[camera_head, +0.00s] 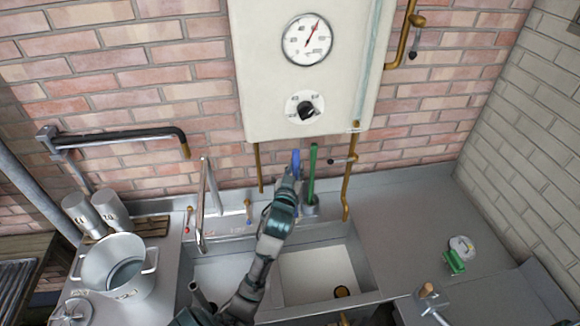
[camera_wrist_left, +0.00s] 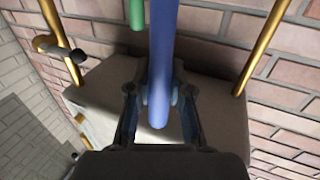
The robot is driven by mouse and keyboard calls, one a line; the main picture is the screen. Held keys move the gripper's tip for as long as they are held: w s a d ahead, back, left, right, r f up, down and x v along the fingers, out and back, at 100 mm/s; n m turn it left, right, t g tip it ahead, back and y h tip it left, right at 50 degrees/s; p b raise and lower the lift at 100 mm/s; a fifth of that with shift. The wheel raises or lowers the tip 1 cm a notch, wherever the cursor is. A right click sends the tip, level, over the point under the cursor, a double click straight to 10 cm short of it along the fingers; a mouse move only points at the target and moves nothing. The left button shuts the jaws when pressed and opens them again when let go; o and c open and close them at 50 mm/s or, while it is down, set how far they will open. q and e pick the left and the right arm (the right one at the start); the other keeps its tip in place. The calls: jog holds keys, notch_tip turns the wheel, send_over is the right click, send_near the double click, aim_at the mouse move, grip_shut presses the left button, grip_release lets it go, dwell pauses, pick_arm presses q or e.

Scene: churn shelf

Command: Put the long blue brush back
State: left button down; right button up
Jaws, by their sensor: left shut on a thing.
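The long blue brush shows as a blue handle (camera_head: 296,157) above my left gripper (camera_head: 293,173), below the white boiler. In the left wrist view the blue handle (camera_wrist_left: 162,60) runs down between the two fingers of my left gripper (camera_wrist_left: 160,105), which is shut on it. A green brush handle (camera_head: 312,172) stands upright just to the right, in a grey holder (camera_head: 311,206) behind the sink. The green handle also shows in the wrist view (camera_wrist_left: 136,14). My right gripper is not in view.
The white boiler (camera_head: 270,105) hangs close above the brushes, with brass pipes (camera_head: 348,180) beside them. The tap (camera_head: 204,205) stands left of my arm. A metal pot (camera_head: 113,268) is at left. The steel counter (camera_head: 400,215) right of the sink has clear room.

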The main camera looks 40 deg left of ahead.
pick_arm(q)
jog(key=w+a+p, duration=0.1)
jog(key=w+a, duration=0.6)
jog(key=a, duration=0.1)
notch_tip(320, 180, down, 7)
jog(key=shift+p, duration=0.35)
jog(key=c, duration=1.1)
grip_release()
jog(key=shift+s+a, duration=0.1)
jog(key=b+v, duration=0.1)
jog(key=v, duration=1.1)
